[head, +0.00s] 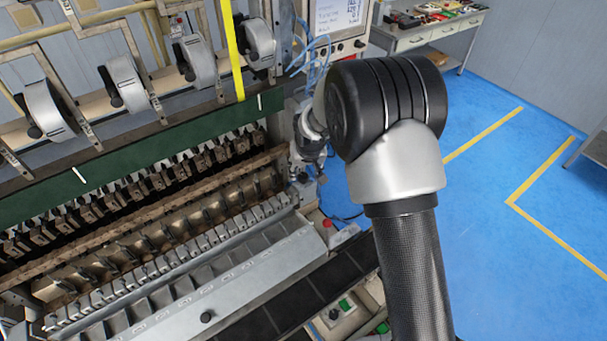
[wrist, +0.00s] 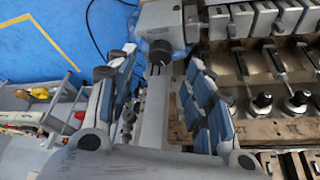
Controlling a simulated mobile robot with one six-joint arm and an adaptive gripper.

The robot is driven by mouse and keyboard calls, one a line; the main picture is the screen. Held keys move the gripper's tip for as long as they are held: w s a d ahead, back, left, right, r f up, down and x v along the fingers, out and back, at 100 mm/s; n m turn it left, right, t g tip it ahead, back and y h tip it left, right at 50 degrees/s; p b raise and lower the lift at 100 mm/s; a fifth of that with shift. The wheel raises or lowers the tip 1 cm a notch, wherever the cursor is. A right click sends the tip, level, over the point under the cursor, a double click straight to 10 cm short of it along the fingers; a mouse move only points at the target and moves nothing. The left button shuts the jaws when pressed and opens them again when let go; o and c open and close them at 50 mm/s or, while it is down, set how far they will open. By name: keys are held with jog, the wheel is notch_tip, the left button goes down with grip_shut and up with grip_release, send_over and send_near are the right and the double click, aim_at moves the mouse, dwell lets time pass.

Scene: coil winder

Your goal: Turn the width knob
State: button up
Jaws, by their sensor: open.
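A small dark round knob (wrist: 160,52), which looks like the width knob, sits on a grey block at the end of the machine in the wrist view. My gripper (wrist: 158,62) is open, with one blue-grey finger to each side of the knob in the picture. Nothing is held between the fingers. I cannot tell how far the fingertips are from the knob or whether they touch it. In the head view my gripper (head: 311,150) is at the right end of the coil winder (head: 190,270), partly hidden by my arm. I cannot make out the knob there.
A display panel (head: 338,15) with blue cables stands behind my gripper. A red button (head: 327,223) and a control box with another black knob (head: 333,313) lie nearer. A yellow strip (head: 232,50) hangs at the back. Blue floor (head: 490,170) is clear to the right.

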aim_at(303, 176)
jog(key=x, duration=0.5)
jog(key=shift+w+f, duration=0.1)
jog(key=shift+f, duration=0.2)
jog(key=shift+c, duration=0.3)
jog(key=c, duration=1)
